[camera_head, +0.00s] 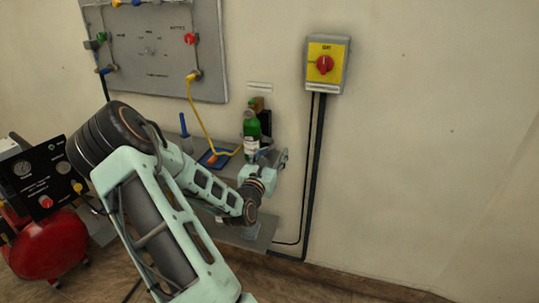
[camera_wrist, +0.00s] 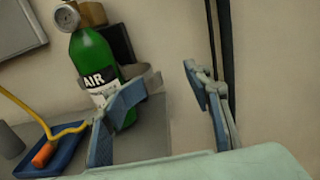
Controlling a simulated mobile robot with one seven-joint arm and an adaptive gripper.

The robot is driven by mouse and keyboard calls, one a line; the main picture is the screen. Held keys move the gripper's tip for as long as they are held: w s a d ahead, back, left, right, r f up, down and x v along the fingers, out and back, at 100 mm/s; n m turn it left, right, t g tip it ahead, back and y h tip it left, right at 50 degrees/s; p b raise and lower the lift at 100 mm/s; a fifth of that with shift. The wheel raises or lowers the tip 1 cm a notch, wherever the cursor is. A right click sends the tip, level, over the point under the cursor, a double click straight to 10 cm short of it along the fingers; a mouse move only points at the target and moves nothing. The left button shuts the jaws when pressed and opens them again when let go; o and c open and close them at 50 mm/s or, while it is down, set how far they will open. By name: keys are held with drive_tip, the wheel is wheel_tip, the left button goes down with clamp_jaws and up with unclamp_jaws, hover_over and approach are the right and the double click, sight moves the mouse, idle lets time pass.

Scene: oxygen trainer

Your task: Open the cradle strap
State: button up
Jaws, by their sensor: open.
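A green bottle (camera_wrist: 90,55) labelled AIR stands against a dark cradle back (camera_wrist: 118,42) in the wrist view. The bottle also shows in the head view (camera_head: 250,124), upright by the wall. A grey band that looks like the cradle strap (camera_wrist: 153,80) curves out at the bottle's right side. Whether it is fastened cannot be told, as my finger covers part of it. My gripper (camera_wrist: 165,82) is open, its left finger in front of the bottle's lower part and its right finger in front of bare wall. In the head view my gripper (camera_head: 275,158) is just right of the bottle.
A blue tray (camera_wrist: 65,155) with an orange-ended yellow hose (camera_wrist: 75,130) lies on the grey shelf left of the bottle. A yellow switch box (camera_head: 325,64) with black conduits running down is on the wall to the right. A red compressor (camera_head: 50,235) stands at left.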

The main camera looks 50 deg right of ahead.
drive_tip(key=shift+s+d+r, duration=0.1)
drive_tip(key=shift+s+r, duration=0.05)
drive_tip(key=shift+r, duration=0.05)
drive_tip(key=v, duration=1.2)
drive_tip(key=shift+f, duration=0.2)
drive_tip(key=shift+w, duration=0.25)
